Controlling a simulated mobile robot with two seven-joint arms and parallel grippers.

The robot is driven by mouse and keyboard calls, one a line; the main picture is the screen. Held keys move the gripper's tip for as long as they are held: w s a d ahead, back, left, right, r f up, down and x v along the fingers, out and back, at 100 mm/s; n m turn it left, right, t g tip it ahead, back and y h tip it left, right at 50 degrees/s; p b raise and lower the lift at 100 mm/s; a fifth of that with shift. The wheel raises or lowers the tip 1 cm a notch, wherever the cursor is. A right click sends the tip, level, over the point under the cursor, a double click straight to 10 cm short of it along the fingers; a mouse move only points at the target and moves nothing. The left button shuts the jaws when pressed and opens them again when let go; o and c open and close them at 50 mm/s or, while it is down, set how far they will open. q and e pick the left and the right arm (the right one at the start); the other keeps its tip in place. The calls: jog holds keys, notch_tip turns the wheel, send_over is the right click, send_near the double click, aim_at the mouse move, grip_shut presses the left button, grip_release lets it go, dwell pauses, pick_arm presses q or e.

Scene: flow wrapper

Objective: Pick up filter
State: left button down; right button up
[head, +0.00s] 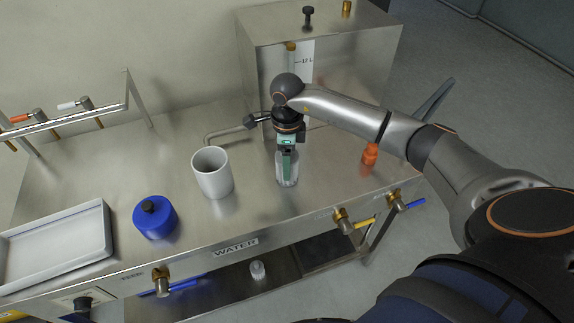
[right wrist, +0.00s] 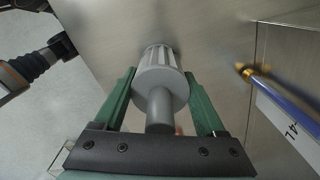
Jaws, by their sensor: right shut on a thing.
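The filter (right wrist: 160,58) is a light grey, ribbed cylinder with a wider collar and a narrower stem towards the wrist. In the right wrist view it sits between the two green fingers of my right gripper (right wrist: 161,80). In the head view my right gripper (head: 287,160) points down over the steel bench and is shut on the filter (head: 292,179). The filter looks upright; whether its lower end touches the bench I cannot tell. The fingers hide part of it. My left gripper is not in view.
A white cup (head: 212,174) and blue round container (head: 155,218) stand left of the filter, with a white tray (head: 58,247) further left. An orange bottle (head: 370,155) stands to the right. A steel tank (head: 345,75) is behind.

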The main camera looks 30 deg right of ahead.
jog(key=c, duration=0.6)
